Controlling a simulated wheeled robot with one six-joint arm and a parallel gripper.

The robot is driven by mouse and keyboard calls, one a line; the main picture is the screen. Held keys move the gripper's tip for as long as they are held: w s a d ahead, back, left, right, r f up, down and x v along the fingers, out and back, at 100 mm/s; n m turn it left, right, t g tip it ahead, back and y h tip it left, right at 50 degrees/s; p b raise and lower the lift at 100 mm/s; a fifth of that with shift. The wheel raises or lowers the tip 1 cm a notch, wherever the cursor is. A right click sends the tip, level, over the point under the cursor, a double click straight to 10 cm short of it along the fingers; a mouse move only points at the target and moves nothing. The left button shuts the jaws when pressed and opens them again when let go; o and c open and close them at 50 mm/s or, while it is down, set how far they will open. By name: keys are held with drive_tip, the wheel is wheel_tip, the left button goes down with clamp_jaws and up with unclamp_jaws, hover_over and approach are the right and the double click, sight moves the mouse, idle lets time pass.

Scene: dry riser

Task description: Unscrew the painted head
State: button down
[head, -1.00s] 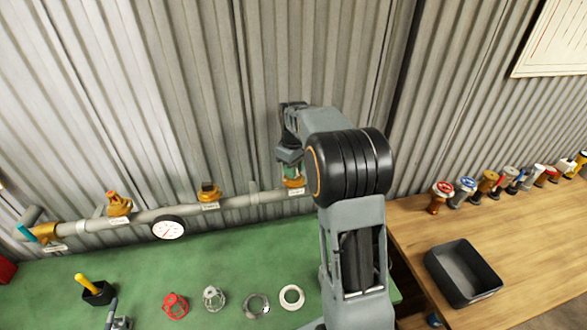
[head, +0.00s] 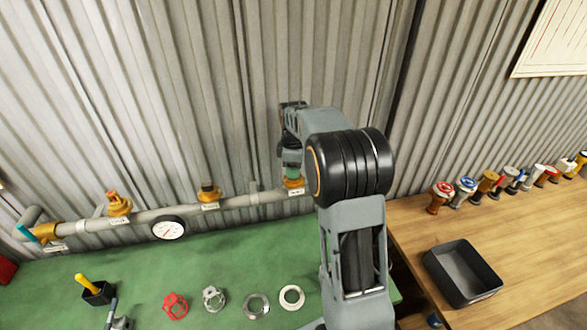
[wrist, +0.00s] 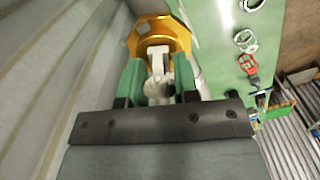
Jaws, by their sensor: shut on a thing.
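My gripper (head: 292,172) points down at the right-hand brass fitting (head: 294,184) on the grey pipe. In the wrist view its green fingers (wrist: 159,82) are shut on a pale grey-white head (wrist: 157,62), in front of the brass fitting (wrist: 150,27). Whether this head is painted I cannot tell; the fingers hide its sides, and my arm hides most of it in the head view. The left fitting (head: 118,206) carries an orange-red head (head: 113,195).
A pressure gauge (head: 168,230) hangs on the pipe (head: 235,203). Red and grey guards and two rings (head: 292,297) lie on the green bench (head: 230,255). A black tray (head: 440,262) and a row of coloured heads stand on the wooden bench (head: 405,220).

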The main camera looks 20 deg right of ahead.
drive_tip(key=n, duration=0.4)
drive_tip(key=shift+n, duration=0.4)
drive_tip(key=n, duration=0.5)
drive_tip(key=shift+n, duration=0.4)
drive_tip(key=c, duration=0.8)
unclamp_jaws()
